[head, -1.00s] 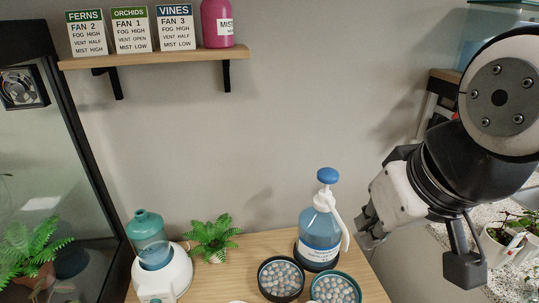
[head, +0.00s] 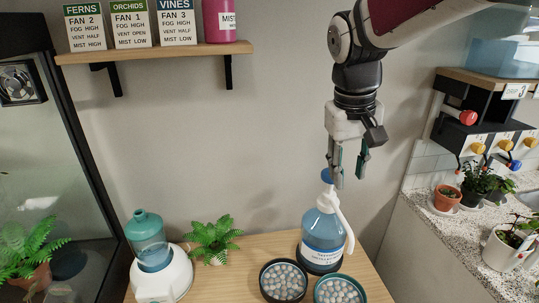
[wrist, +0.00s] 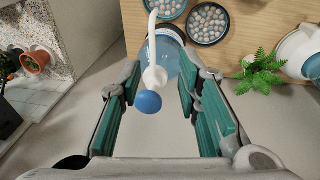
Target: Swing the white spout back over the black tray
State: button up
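The blue pump bottle (head: 322,240) stands on the wooden table with a blue knob (head: 327,176) on top. Its white spout (head: 343,216) slants out to the right and down. In the wrist view the spout (wrist: 152,42) ends beside the teal-rimmed pebble tray (wrist: 166,15), away from the black tray (wrist: 208,40). In the head view the black tray (head: 265,284) sits in front of the bottle, left of the teal tray (head: 319,292). My gripper (head: 349,168) is open and points down, just above and beside the knob. Between its fingers (wrist: 160,80) the wrist view shows the spout's base.
A fern (head: 213,238) and a teal-topped humidifier (head: 150,252) stand left of the trays. A shelf (head: 150,53) with cards and a pink bottle is on the wall. At right, a speckled counter (head: 425,228) holds potted plants below a valve rack (head: 470,117).

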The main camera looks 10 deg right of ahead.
jog(key=g, duration=0.1)
send_near(343, 219)
jog(key=shift+h, duration=0.3)
jog(key=f, duration=0.5)
jog(key=d+f, duration=0.1)
jog(key=f, duration=0.2)
grip_shut()
